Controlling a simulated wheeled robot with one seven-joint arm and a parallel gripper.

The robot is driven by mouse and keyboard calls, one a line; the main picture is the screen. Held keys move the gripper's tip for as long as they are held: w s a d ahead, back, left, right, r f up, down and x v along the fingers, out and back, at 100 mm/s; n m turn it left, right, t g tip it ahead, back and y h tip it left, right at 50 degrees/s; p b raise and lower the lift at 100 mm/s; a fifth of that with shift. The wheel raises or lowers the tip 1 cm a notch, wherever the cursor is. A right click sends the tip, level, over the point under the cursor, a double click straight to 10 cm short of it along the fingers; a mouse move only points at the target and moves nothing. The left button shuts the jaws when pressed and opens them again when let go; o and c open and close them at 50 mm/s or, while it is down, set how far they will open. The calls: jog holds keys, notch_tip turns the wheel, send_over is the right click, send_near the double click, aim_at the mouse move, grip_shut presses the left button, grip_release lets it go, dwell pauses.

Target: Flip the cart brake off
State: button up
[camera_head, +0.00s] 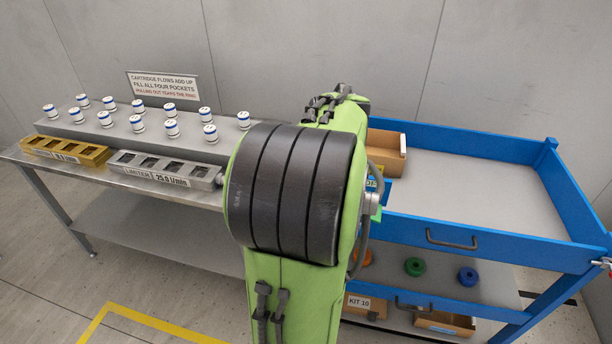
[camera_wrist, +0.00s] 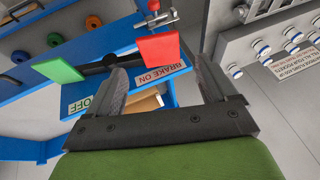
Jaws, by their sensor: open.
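The blue cart (camera_head: 470,228) stands at the right in the head view. In the wrist view, its brake shows a red plate (camera_wrist: 158,49) beside a "BRAKE ON" label (camera_wrist: 163,77) and a green plate (camera_wrist: 58,70) beside an "OFF" label (camera_wrist: 88,103). A dark bar (camera_wrist: 100,65) lies between the plates. My gripper (camera_wrist: 160,66) is open and empty, its fingers on either side of the red plate in the picture. I cannot tell whether they touch it. In the head view my arm hides most of the brake and gripper.
A steel bench (camera_head: 160,240) at the left bears white cartridges and a gold and a grey block. A cardboard box (camera_head: 388,150) stands in the cart's tray. Coloured rings and boxes lie on its lower shelf. A red-handled metal fitting (camera_wrist: 155,20) shows beyond the red plate.

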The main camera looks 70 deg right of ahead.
jog(key=p+v, duration=0.2)
jog(key=v, duration=0.9)
jog(key=shift+f, duration=0.1)
